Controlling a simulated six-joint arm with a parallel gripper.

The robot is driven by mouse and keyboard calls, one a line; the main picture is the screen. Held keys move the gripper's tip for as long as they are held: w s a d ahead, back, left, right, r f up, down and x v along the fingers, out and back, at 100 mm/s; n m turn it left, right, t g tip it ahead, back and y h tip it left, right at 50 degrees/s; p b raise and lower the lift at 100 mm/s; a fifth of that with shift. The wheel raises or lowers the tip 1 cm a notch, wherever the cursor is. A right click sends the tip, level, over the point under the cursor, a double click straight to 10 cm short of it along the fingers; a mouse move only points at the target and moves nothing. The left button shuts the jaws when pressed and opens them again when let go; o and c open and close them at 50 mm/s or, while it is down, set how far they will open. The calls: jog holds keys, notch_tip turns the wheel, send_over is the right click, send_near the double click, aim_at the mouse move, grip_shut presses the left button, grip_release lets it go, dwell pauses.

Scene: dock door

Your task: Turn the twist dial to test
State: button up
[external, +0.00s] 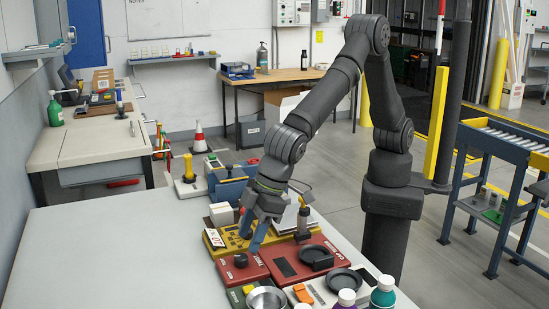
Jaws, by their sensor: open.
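A small red box (258,270) with pale lettering along its right side stands on the near table; the lettering is too small to read surely. A dark round knob (240,260) sits on its top and looks like the twist dial. Its marks, including any test mark, cannot be made out. My gripper (252,238) points down over the yellow panel (222,243), just behind the red box and apart from the knob. Its jaws are open, and I see nothing held between them. The gripper hides part of the yellow panel.
A larger red panel (288,266) with dark round parts lies right of the red box. A white tag (214,238) stands left of the gripper. The table's left part (110,255) is clear.

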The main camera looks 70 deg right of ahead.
aim_at(242, 256)
jog(key=x, duration=0.5)
jog(key=c, duration=1)
